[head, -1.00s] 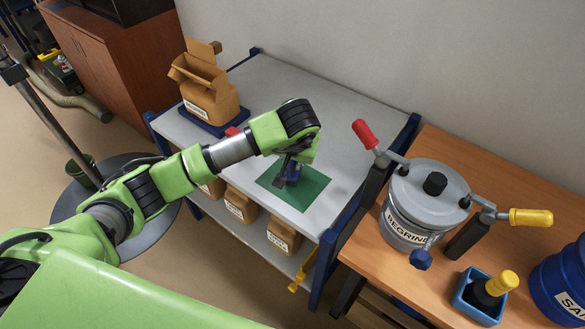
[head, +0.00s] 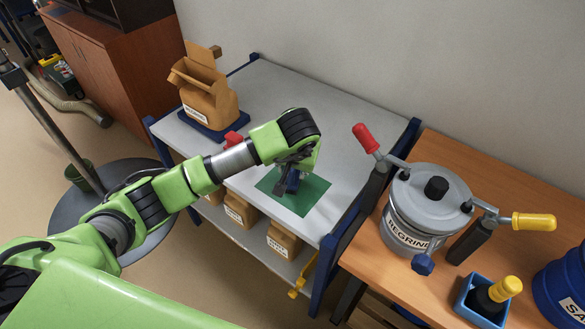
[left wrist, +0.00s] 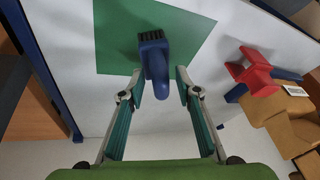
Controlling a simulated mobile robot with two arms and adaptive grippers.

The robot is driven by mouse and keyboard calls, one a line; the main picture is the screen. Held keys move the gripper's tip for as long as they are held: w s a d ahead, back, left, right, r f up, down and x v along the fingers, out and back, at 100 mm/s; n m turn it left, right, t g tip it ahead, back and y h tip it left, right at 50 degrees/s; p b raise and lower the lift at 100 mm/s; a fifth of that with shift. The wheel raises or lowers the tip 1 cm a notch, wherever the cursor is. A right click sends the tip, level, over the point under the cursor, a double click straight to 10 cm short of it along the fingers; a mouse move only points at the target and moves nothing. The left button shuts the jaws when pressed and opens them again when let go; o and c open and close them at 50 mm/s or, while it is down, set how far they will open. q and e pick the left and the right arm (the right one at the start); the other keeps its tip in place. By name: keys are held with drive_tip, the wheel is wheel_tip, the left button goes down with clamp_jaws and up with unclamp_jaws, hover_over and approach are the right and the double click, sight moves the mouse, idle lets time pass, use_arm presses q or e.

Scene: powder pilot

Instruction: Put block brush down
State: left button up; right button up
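The block brush (left wrist: 154,62), blue with dark bristles, is over the green mat (left wrist: 110,40) in the left wrist view. In the head view, the brush (head: 294,183) is partly hidden by my left gripper above the mat (head: 307,203). My left gripper (left wrist: 159,80) has its fingers apart on either side of the blue handle, with a visible gap at each side. The gripper (head: 283,184) points down in the head view. I cannot tell exactly how the brush meets the mat. My right gripper is not in view.
A red object (left wrist: 258,72) and an open cardboard box (head: 208,102) on a blue base are on the grey table (head: 335,115). A lidded metal pot (head: 415,210) with a red and a yellow handle stands on the wooden table. The grey table behind the mat is clear.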

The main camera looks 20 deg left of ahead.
use_arm(q)
drive_tip(key=v, duration=1.2)
drive_tip(key=shift+b, duration=0.35)
drive_tip(key=shift+f, duration=0.1)
